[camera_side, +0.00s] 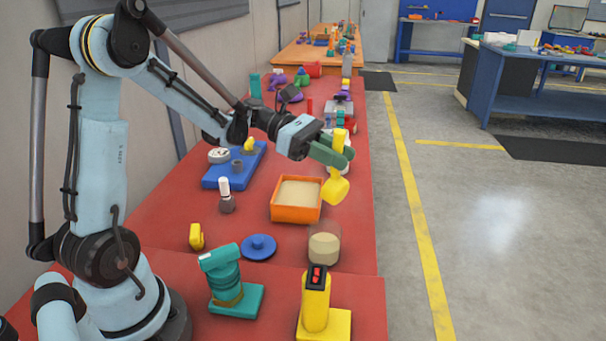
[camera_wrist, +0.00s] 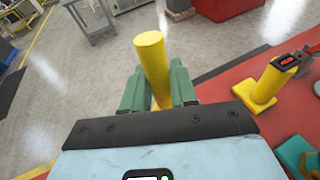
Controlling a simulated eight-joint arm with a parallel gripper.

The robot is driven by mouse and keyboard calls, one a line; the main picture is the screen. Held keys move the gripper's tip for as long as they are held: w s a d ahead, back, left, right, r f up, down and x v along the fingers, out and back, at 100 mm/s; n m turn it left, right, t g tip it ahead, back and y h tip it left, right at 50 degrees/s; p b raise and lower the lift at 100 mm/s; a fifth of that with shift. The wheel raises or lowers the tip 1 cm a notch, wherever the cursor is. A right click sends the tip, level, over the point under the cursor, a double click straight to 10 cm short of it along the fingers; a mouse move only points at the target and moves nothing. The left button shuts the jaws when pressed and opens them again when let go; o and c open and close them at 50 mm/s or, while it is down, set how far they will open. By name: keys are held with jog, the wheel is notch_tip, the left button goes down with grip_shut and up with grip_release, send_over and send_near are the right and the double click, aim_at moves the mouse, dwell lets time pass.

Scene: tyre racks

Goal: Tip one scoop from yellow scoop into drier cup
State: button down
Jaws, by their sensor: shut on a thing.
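My gripper (camera_side: 331,152), with green fingers, is shut on the handle of the yellow scoop (camera_side: 336,188). The scoop hangs below the fingers with its bowl in the air by the right side of the orange tray (camera_side: 296,213). Its contents cannot be made out. In the wrist view the yellow handle (camera_wrist: 151,55) stands between the green fingers of my gripper (camera_wrist: 158,90); the bowl is hidden there. A round cup with pale tan content (camera_side: 324,247) stands on the red table, nearer the camera than the tray. It may be the drier cup. The scoop is apart from it.
The tray holds pale powder. A blue lidded disc (camera_side: 258,247), a dark bottle with a white cap (camera_side: 226,197) and a blue board (camera_side: 222,183) lie left. A teal device (camera_side: 230,290) and a yellow device (camera_side: 316,302) stand in front. The table's right edge is close.

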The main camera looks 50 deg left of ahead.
jog(key=shift+s+a+f+t+h, duration=0.15)
jog(key=shift+a+t+h, duration=0.15)
jog(key=shift+a+h, duration=0.4)
dwell(0.7)
jog(key=shift+d+r+y, duration=0.2)
jog(key=shift+d+y, duration=0.6)
jog(key=shift+d, duration=0.05)
jog(key=shift+w+g, duration=0.2)
jog(key=shift+g, duration=0.2)
jog(key=shift+w+d+g+y, duration=0.2)
jog(key=shift+d+g+y, duration=0.1)
jog(key=shift+d+y, duration=0.85)
jog(key=shift+a, duration=0.25)
